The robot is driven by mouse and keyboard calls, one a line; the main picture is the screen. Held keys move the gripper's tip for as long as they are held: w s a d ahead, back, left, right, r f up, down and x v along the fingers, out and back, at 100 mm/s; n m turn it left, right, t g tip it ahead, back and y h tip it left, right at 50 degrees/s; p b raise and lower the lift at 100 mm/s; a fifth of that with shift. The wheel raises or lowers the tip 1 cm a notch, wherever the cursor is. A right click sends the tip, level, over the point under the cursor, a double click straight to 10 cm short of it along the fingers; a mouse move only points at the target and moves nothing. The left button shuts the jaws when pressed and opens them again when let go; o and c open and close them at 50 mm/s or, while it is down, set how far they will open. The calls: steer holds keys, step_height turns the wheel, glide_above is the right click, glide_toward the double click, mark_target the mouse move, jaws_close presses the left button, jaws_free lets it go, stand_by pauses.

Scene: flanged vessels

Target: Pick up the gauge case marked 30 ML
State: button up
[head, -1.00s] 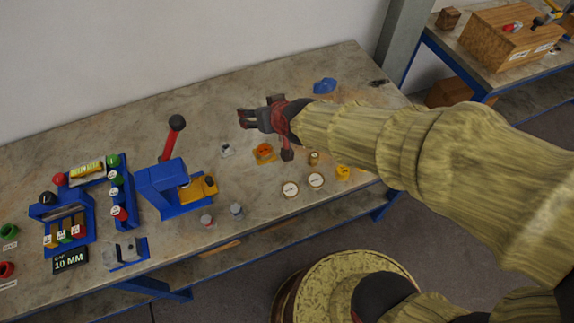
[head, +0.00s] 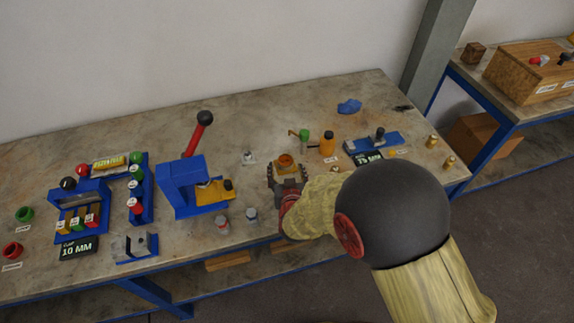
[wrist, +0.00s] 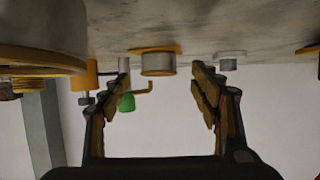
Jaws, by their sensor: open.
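No 30 ML mark can be read in any view. In the wrist view, where the tabletop is at the top, a large grey round case with a brass rim (wrist: 40,35) is close at the upper left, outside my fingers. A smaller-looking grey cylinder with a brass rim (wrist: 158,63) shows beyond and between my fingertips, below an orange patch. My gripper (wrist: 160,78) is open and empty. In the head view my gripper (head: 288,176) is low over the table, just in front of an orange holder (head: 286,159). My arm hides the front table area there.
A blue press with a red lever (head: 195,170) stands to the left. A green-knobbed valve (head: 304,137), an orange bottle (head: 327,143) and a blue stand (head: 375,143) are behind to the right.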

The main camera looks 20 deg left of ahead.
mark_target(286, 162)
steer(key=b+x, duration=0.1)
steer(key=x, duration=0.3)
steer(key=shift+w+r, duration=0.15)
steer(key=shift+w, duration=0.1)
steer(key=shift+c, duration=0.6)
steer(key=shift+r, duration=0.1)
steer(key=c, duration=1.3)
